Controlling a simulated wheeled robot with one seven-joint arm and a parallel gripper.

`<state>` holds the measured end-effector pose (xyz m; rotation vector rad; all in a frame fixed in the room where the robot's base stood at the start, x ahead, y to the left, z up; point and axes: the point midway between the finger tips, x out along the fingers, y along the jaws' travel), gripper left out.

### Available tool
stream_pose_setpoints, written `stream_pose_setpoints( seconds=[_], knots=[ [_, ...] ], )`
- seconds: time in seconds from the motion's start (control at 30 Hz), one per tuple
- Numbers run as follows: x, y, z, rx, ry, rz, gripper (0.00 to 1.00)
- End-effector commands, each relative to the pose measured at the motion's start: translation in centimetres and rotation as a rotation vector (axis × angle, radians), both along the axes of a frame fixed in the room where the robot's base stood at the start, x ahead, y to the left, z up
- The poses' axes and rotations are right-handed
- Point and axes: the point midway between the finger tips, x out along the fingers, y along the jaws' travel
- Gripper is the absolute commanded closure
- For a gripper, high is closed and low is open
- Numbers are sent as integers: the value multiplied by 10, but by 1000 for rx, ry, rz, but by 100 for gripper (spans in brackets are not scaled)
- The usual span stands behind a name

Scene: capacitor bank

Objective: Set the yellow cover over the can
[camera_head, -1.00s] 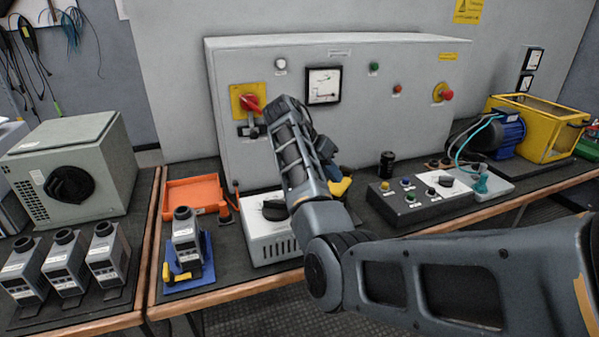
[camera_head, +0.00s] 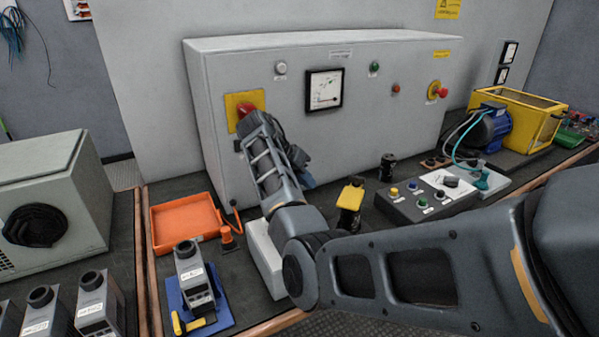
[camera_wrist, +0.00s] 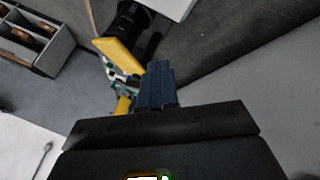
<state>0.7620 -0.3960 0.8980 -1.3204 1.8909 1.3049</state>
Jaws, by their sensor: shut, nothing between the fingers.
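A yellow-topped piece with dark sides (camera_head: 350,198), which looks like the yellow cover, stands on the bench right of my forearm in the head view. A small black cylinder (camera_head: 387,167), possibly the can, stands behind it to the right. In the wrist view, a yellow part (camera_wrist: 118,55) lies just left of my gripper (camera_wrist: 158,68), with a black cylinder (camera_wrist: 133,18) beyond it. My gripper's dark blue fingers are together and hold nothing. Whether they touch the yellow part is unclear. In the head view my arm hides most of the gripper.
A large grey cabinet (camera_head: 350,140) with knobs and a meter rises behind the bench. A button box (camera_head: 425,203) and a yellow-framed motor unit (camera_head: 535,125) stand to the right. An orange tray (camera_head: 183,222) and a grey device on a blue base (camera_head: 226,312) are at the left.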

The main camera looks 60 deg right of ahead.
Motion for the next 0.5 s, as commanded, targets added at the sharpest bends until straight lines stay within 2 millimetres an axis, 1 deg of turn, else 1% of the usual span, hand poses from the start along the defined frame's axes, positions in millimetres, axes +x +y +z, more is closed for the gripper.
stream_pose_setpoints(
  seconds=[0.1,0.23,0.3,0.4,0.5],
  knots=[
    [-11,-10,-19,2,3,-1,100],
    [-21,-21,-38,2,2,-1,100],
    [-33,-21,-33,0,1,0,100],
    [-45,-23,-33,0,0,-1,100],
    [-53,-24,-34,0,0,0,100]
  ],
)
